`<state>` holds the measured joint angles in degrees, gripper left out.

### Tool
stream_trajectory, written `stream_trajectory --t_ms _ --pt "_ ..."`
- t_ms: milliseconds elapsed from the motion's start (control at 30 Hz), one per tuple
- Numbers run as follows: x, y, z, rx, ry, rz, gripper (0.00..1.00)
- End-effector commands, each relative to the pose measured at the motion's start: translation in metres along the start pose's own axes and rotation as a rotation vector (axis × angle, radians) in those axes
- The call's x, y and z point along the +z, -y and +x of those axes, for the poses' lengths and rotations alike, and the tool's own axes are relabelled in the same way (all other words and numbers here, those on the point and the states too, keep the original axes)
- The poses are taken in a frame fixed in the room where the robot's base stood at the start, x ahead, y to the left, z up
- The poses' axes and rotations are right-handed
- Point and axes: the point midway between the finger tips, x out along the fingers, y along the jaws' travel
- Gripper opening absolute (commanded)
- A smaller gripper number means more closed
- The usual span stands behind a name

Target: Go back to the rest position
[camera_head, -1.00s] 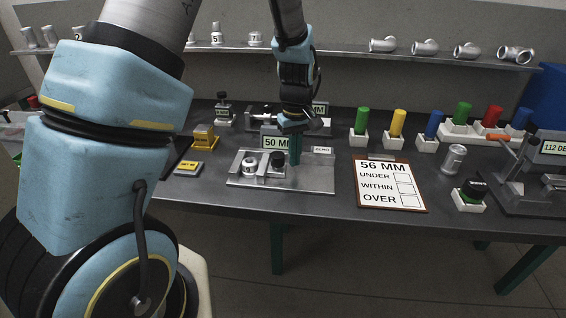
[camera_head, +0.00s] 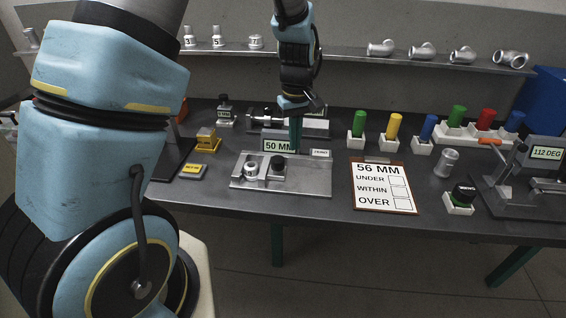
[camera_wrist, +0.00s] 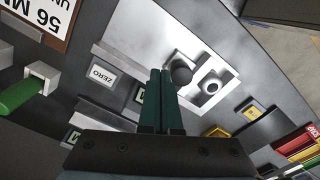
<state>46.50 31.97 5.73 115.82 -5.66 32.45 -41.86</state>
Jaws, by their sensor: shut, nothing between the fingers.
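My gripper (camera_head: 296,150) is shut and empty, its two green fingers together, above the back of the metal gauge plate (camera_head: 312,180) on the bench. In the wrist view the closed fingers (camera_wrist: 161,75) point toward the same plate, which carries a silver round part and a dark knob. The fingers look clear of the plate, though the exact gap is hard to tell. A "50 MM" display (camera_head: 279,146) stands behind the plate, just left of the fingers. A "ZERO" label (camera_wrist: 103,75) shows in the wrist view.
A clipboard marked "56 MM" (camera_head: 384,186) lies right of the plate. Green, yellow and blue cylinders (camera_head: 394,126) stand in white holders behind it. A silver fitting (camera_head: 445,163) and a dark-capped block (camera_head: 461,198) are further right. A shelf (camera_head: 350,54) with pipe fittings runs along the wall.

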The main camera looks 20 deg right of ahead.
Motion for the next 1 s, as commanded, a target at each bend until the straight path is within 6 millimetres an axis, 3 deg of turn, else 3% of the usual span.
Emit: stream_trajectory --t_ms 367,467,567,733,900,1000 --pt "0.0 0.0 0.0 0.0 0.0 0.0 0.0" --pt "-0.004 0.009 -0.004 0.003 -0.002 0.0 0.0" --pt "-0.013 0.037 -0.016 0.014 -0.01 0.006 0.0" --pt "-0.023 0.128 -0.047 0.038 -0.044 0.049 0.0" --pt "-0.008 0.215 -0.07 0.04 -0.093 0.111 0.0" --pt "0.006 0.25 -0.077 0.032 -0.115 0.144 0.0"
